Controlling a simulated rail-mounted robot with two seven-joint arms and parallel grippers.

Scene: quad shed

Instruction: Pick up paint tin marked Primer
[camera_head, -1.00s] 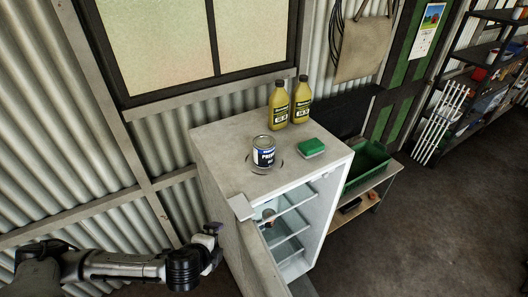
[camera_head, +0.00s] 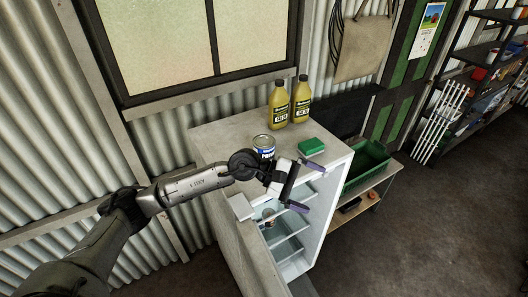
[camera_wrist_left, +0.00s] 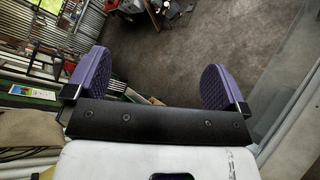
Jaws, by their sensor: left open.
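The paint tin (camera_head: 263,141) stands upright on top of the small white fridge (camera_head: 222,140). It has a silver lid and a blue and white label, now partly hidden behind my left arm. My left gripper (camera_head: 301,187) is open and empty, in front of the tin and to its right in the head view, over the fridge's front edge. Its two purple fingers also show wide apart in the left wrist view (camera_wrist_left: 155,85), with floor between them. The tin cannot be made out in the left wrist view. My right gripper is not in view.
Two yellow-green bottles (camera_head: 278,105) stand behind the tin, and a green sponge (camera_head: 311,146) lies to its right. The fridge door (camera_head: 246,245) is open, showing shelves (camera_head: 285,226). A green crate (camera_head: 368,165) sits on a low bench to the right.

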